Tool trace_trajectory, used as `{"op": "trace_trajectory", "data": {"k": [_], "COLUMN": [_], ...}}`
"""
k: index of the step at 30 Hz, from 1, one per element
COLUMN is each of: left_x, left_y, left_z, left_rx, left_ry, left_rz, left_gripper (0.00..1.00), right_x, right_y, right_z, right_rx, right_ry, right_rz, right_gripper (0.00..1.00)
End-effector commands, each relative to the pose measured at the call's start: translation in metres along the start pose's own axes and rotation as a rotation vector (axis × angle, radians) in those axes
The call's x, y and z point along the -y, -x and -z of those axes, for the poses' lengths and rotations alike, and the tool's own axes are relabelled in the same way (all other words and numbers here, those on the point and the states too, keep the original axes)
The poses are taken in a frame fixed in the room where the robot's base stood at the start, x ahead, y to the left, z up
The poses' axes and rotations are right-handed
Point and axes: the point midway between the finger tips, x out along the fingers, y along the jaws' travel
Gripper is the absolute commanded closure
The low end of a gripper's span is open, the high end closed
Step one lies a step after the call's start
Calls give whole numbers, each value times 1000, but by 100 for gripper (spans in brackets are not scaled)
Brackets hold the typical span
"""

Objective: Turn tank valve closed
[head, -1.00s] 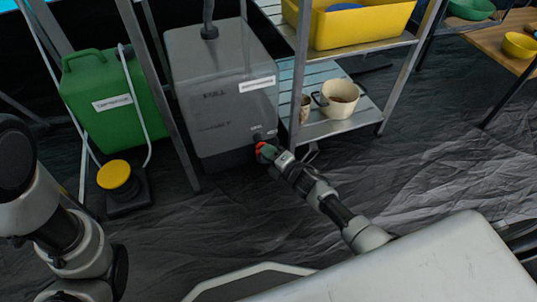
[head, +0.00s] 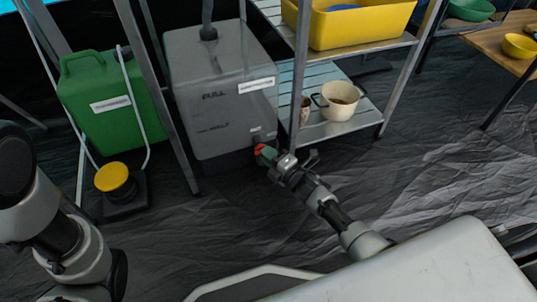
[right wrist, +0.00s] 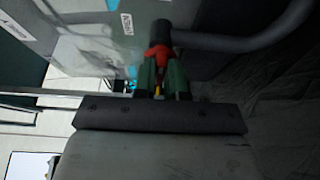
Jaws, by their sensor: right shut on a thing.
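The grey tank (head: 222,95) stands on the floor behind the metal frame, left of the shelf. Its red valve (head: 260,148) is low on the tank's right front corner. In the right wrist view the red valve (right wrist: 158,54) sits at the end of a dark pipe stub. My right gripper (head: 267,154) reaches the valve from the lower right. In the right wrist view its green fingers (right wrist: 162,80) are shut on the valve, one on each side. The part between the fingers is mostly hidden. My left gripper is out of view; only the left arm shows.
A green canister (head: 110,100) and a yellow-topped pump (head: 114,178) stand at left. The metal shelf (head: 345,125) beside the tank holds a cream pot (head: 339,98), a cup (head: 305,110) and a yellow bin (head: 362,25). Open floor lies at right.

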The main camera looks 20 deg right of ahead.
Motion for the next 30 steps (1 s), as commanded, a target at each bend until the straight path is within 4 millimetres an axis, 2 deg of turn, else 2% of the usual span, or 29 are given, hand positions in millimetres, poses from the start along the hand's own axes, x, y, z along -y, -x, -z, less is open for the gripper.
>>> {"op": "trace_trajectory", "data": {"k": [1, 5, 6, 20, 23, 30], "left_x": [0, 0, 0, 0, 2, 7], "left_y": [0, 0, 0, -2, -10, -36], "left_z": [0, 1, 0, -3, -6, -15], "left_rx": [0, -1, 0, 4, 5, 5], "left_ry": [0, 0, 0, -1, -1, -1], "left_rz": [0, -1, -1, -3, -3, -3], "left_gripper": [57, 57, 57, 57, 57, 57], "right_x": [-3, -4, -4, -4, -5, -7], "right_y": [-4, -4, -4, 1, 12, 60], "right_z": [-2, -2, -2, 0, -1, 0], "right_rx": [8, 6, 6, 1, 2, 2], "right_ry": [-7, -6, -5, -3, -4, -5], "right_rz": [-3, -6, -7, -5, -2, 0], "right_gripper": [84, 64, 63, 63, 63, 63]}}
